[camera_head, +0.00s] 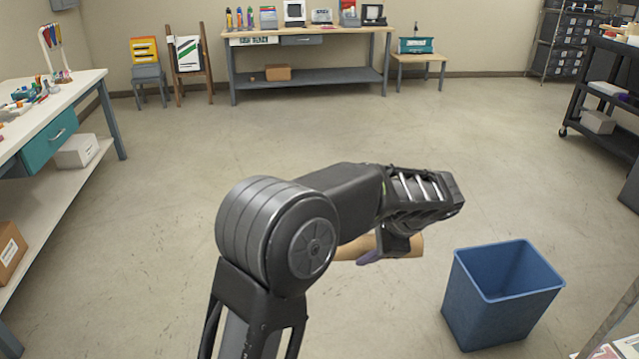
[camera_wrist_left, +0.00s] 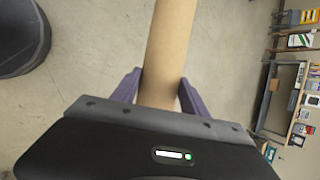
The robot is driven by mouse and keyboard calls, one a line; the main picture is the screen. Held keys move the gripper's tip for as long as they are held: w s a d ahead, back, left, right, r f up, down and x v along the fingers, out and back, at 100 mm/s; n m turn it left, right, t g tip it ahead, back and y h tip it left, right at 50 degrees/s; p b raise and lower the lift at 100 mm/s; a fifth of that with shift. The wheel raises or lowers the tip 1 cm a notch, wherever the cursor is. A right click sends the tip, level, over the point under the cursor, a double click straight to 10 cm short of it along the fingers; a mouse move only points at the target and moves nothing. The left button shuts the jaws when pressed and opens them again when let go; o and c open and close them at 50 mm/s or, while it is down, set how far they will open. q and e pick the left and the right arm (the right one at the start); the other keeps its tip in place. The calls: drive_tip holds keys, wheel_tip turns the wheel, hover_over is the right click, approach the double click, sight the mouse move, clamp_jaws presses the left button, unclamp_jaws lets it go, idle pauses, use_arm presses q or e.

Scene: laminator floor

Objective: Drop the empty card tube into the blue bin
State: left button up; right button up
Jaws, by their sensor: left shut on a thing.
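The card tube (camera_head: 409,246) is a plain brown cylinder, held roughly level in the head view. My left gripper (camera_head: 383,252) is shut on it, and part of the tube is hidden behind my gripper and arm. In the left wrist view the tube (camera_wrist_left: 169,45) runs up between the two purple fingers of my left gripper (camera_wrist_left: 157,88). The blue bin (camera_head: 503,296) stands on the floor to the right of the tube, with its open top facing up. The tube's right end is to the left of the bin's rim in the picture. My right gripper is not in view.
A white-topped workbench (camera_head: 48,108) stands at the left. A long bench (camera_head: 306,76) and a small table (camera_head: 420,58) stand along the back wall. A black cart (camera_head: 606,90) is at the right. The floor between them is clear.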

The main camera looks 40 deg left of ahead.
use_arm(q)
drive_tip(key=s+d+f+n+g, duration=0.2)
drive_tip(key=d+f+n, duration=0.2)
drive_tip(key=f, duration=0.6)
drive_tip(key=s+d+f+n+g+h, duration=0.1)
drive_tip(key=s+d+f+n+g, duration=0.1)
drive_tip(key=d+f, duration=0.5)
wheel_tip(320, 180, down, 3)
drive_tip(key=shift+s+n+g, duration=0.4)
drive_tip(key=shift+s+n, duration=0.45)
drive_tip(key=shift+n, duration=0.25)
